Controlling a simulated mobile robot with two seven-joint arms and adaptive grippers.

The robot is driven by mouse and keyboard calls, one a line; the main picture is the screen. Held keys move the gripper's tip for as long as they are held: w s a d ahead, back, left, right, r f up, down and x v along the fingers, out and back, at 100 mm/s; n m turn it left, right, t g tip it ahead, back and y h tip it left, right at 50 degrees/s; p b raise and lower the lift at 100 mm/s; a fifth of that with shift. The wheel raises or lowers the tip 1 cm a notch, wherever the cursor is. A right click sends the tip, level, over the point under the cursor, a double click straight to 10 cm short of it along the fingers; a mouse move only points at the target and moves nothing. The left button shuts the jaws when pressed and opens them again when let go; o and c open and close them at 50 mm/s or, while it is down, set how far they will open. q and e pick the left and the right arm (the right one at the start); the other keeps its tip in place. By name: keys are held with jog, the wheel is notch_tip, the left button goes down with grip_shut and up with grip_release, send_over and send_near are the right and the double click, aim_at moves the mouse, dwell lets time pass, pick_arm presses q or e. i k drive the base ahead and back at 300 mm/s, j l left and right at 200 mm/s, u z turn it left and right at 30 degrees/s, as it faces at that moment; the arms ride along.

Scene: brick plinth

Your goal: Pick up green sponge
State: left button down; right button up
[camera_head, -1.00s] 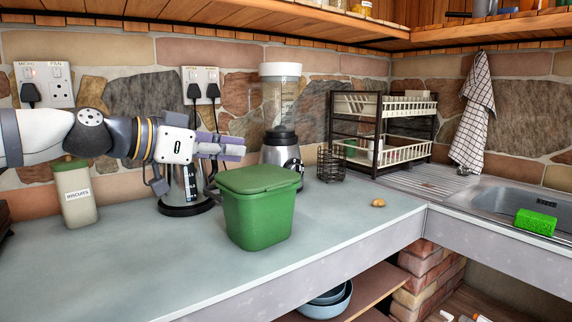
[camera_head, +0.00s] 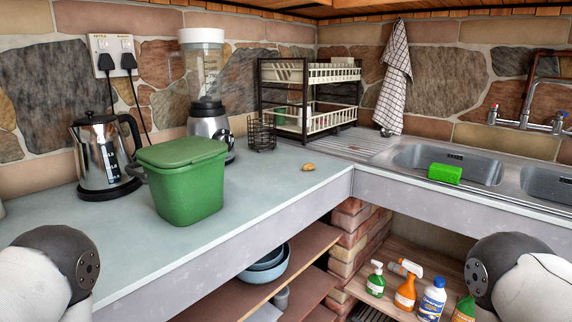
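The green sponge (camera_head: 444,173) is a bright green block. It lies at the front rim of the left sink basin (camera_head: 437,159), right of the counter corner. Nothing touches it from above. Neither of my grippers is in view. Only rounded links of my arms show, at the lower left and lower right edges, well apart from the sponge.
A green lidded bin (camera_head: 187,190), kettle (camera_head: 101,158), blender (camera_head: 209,115) and dish rack (camera_head: 308,95) stand on the counter. A small brown item (camera_head: 308,167) lies near the corner. The tap (camera_head: 528,122) rises behind the sink. Spray bottles (camera_head: 405,292) stand below.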

aim_at(452, 174)
jog(key=i+l+z, duration=0.25)
jog(key=l+z, duration=0.2)
jog(key=i+l+z, duration=0.25)
jog(key=z, duration=0.2)
jog(key=i+l+z, duration=0.35)
jog(key=z, duration=0.15)
jog(key=i+j, duration=0.1)
jog(key=j, duration=0.35)
jog(key=i+u, duration=0.05)
